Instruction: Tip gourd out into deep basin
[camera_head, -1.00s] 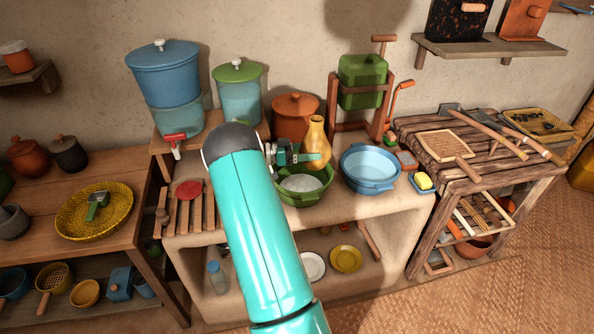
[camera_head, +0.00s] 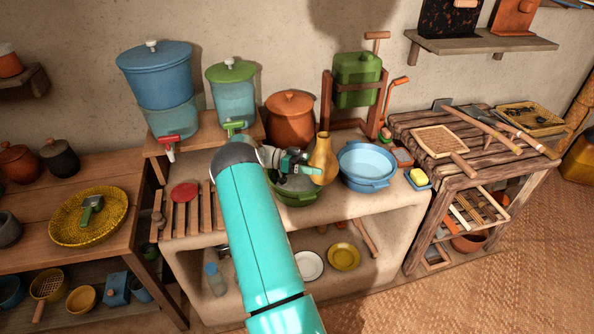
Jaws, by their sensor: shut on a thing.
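The yellow gourd (camera_head: 323,160) is upright, its narrow neck at the top. My gripper (camera_head: 308,164) is shut on its left side. The gourd is in front of the right part of the green basin (camera_head: 297,198) in the picture, and I cannot tell its height above the counter. A blue two-handled basin (camera_head: 368,184) stands just right of the gourd and looks empty. I cannot tell which of the two basins is the deep one. My arm and gripper hide much of the green basin. The gourd's contents are not visible.
A yellow sponge on a blue dish (camera_head: 419,178) lies right of the blue basin. A slatted rack (camera_head: 190,215) is at left.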

